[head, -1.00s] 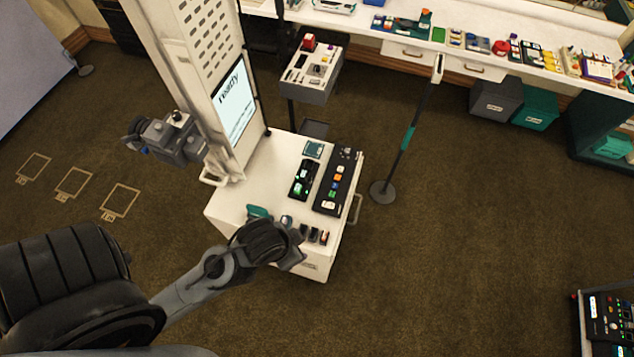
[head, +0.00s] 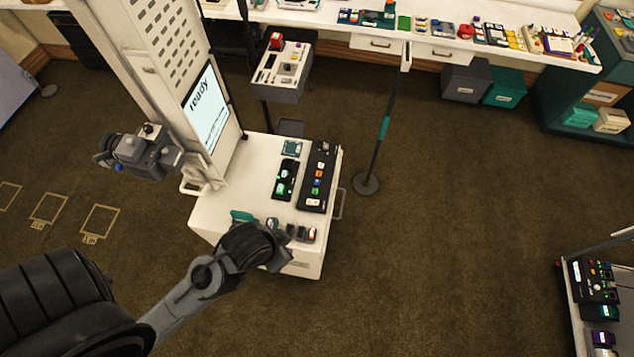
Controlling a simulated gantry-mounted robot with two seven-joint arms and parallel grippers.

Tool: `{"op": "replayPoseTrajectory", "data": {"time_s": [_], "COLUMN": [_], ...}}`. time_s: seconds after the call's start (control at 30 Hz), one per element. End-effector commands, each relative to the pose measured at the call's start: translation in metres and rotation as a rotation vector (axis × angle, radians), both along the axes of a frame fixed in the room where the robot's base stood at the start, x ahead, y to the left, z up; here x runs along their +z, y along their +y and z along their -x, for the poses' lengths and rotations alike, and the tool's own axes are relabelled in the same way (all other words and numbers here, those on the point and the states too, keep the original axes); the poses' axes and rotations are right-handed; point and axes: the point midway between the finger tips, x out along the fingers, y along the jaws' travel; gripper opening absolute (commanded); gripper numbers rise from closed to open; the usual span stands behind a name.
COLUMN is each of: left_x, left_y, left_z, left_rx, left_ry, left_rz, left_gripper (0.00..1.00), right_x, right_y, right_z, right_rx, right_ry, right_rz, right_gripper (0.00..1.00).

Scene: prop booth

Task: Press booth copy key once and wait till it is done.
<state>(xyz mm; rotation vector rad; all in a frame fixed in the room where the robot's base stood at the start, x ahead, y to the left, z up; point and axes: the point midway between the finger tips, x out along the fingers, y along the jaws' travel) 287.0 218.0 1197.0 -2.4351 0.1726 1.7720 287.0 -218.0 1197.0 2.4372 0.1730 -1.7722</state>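The booth is a white cabinet (head: 262,160) with a tall perforated column and a lit screen (head: 206,112) that reads "ready". On its top lies a long black key panel (head: 320,175) with several coloured keys, beside a smaller black unit (head: 287,180) with green lights. The key labels are too small to read, so I cannot tell which is the copy key. My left arm reaches in from the lower left. Its gripper (head: 282,260) is over the cabinet's front edge, apart from the key panel; its fingers are too dark to read. My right gripper is out of view.
Small items (head: 300,232) line the cabinet's front edge. A grey camera-like device (head: 145,152) juts from the column's left. A thin stand (head: 367,184) is to the right. A counter with props runs along the back. Another cart (head: 598,290) is at lower right. Carpet between is clear.

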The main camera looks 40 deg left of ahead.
Motion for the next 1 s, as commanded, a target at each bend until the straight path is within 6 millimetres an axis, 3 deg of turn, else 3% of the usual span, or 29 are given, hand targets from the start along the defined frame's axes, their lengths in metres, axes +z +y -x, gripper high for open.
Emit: {"op": "replayPoseTrajectory", "data": {"time_s": [0.1,1.0], "left_x": [0.0,0.0], "left_y": [0.0,0.0], "left_z": [0.0,0.0], "left_rx": [0.0,0.0], "left_ry": [0.0,0.0], "left_rz": [0.0,0.0], "left_gripper": [0.0,0.0], "right_x": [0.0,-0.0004], "right_y": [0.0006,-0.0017], "right_z": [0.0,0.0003], "right_rx": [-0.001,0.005], "right_ry": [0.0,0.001], "right_rz": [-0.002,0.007], "right_gripper": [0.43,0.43]}}
